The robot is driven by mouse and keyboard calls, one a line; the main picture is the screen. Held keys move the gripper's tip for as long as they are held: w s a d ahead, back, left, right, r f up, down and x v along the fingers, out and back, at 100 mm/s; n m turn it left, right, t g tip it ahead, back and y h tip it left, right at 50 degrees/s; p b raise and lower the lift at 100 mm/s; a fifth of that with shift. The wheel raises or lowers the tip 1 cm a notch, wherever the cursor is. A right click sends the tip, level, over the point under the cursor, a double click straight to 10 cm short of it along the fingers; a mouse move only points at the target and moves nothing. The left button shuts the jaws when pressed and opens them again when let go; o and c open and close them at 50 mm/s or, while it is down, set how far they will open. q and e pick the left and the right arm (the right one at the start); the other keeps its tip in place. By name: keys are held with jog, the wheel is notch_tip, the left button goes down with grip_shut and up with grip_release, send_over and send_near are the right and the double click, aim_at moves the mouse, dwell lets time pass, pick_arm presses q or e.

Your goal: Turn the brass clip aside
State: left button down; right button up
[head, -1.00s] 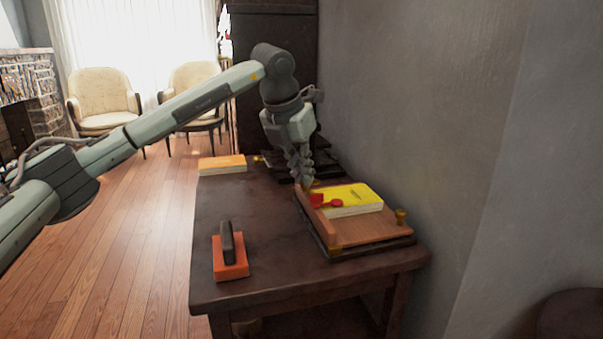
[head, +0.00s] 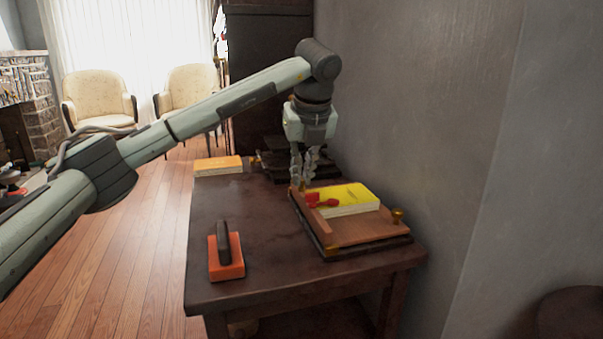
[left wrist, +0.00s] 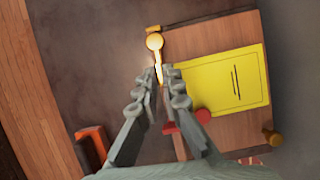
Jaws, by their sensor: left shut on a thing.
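The brass clip (left wrist: 155,42) shows in the left wrist view at the upper edge of a wooden board (left wrist: 192,38), with a round head and a narrow arm running down between my fingertips. My left gripper (left wrist: 163,75) is shut on that arm. In the head view my left gripper (head: 303,185) points down at the far left corner of the board (head: 365,232), and the clip is mostly hidden by the fingers. A yellow book (head: 345,198) lies on the board. A red piece (head: 322,201) lies at its left edge. My right gripper is not in view.
Brass knob (head: 397,216) stands at the board's right corner. Dark stacked trays (head: 272,152) stand behind; a grey wall (head: 420,100) is close right.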

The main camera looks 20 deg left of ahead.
pick_arm(q)
jog(key=shift+n, duration=0.3)
dwell(0.4)
jog(key=c, duration=1.7)
grip_release()
jog(key=shift+r, duration=0.1)
jog(key=v, duration=1.1)
jog(key=shift+d+r, duration=0.25)
jog(key=shift+r, duration=0.15)
